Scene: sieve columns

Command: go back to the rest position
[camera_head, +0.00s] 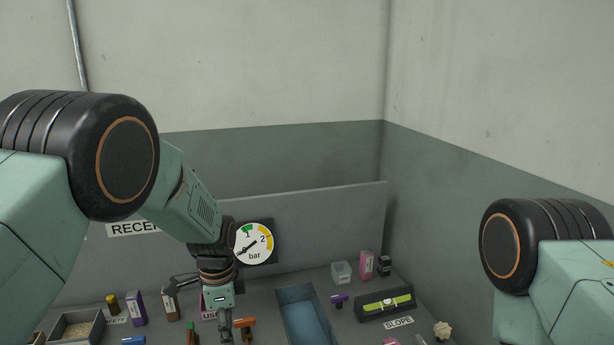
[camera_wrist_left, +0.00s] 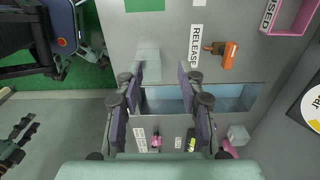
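My left arm comes in from the left in the head view and bends down over the table. Its gripper (camera_head: 226,325) points down left of the blue-lined basin and is partly cut off by the lower picture edge. In the left wrist view my left gripper (camera_wrist_left: 162,75) has its two fingers wide apart, with nothing held between them. The blue basin (camera_wrist_left: 240,92) shows beyond the fingers. My right arm shows only as a joint and link at the right of the head view; its gripper is out of view.
The grey table carries a pressure gauge (camera_head: 254,243), a blue basin (camera_head: 305,315), a spirit level (camera_head: 385,304), a clear box (camera_head: 341,272), a pink box (camera_head: 366,264) and a tray (camera_head: 93,325). An orange-handled item (camera_head: 244,323) lies close beside my left gripper. Walls stand behind and right.

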